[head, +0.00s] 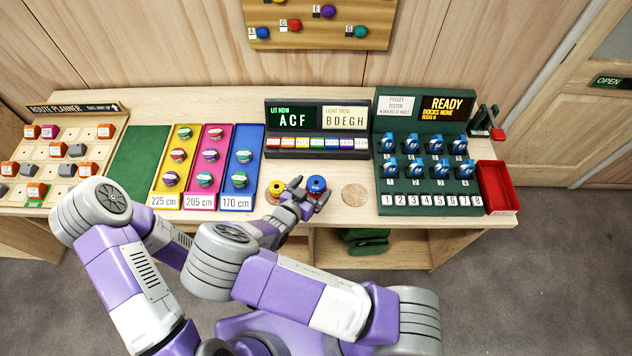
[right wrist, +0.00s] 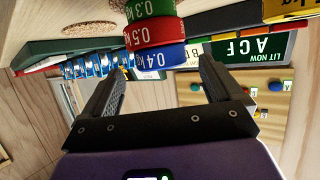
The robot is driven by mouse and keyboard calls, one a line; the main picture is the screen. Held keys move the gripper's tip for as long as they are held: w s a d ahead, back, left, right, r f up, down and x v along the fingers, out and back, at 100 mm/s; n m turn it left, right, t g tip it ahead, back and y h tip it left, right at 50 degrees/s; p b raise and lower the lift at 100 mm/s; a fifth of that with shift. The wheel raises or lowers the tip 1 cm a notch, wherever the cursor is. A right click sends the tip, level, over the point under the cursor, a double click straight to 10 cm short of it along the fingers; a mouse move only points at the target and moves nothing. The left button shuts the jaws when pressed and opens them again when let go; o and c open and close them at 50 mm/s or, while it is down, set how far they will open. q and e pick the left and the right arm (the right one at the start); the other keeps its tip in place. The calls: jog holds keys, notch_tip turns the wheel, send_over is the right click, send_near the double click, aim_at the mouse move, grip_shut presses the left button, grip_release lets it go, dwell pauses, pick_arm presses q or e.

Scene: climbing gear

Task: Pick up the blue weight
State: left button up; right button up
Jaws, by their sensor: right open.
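The blue weight (head: 317,183), marked 0.4 kg, is the top disc of a stack on the table. In the right wrist view, which is upside down, the blue weight (right wrist: 155,57) shows with a red 0.5 kg weight (right wrist: 150,33) and a green 0.3 kg weight (right wrist: 150,10) beneath it. My right gripper (head: 309,192) is at the stack. In the right wrist view its open fingers (right wrist: 160,75) point toward the stack, with the blue weight in line with the gap between them. I cannot tell whether they touch it. My left gripper is not in view.
A yellow weight (head: 277,187) stands close on the left of my right gripper. An empty round wooden spot (head: 354,196) lies to the right. Behind stand the lit letter panel (head: 318,116) and the green dock rack (head: 424,200). A red tray (head: 497,187) is at the right end.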

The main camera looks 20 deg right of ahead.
aim_at(317, 181)
jog(key=x, duration=0.3)
jog(key=shift+w+d+f, duration=0.1)
jog(key=shift+w+d, duration=0.05)
jog(key=shift+w, duration=0.15)
jog(key=c, duration=1.2)
jog(key=shift+c, duration=0.8)
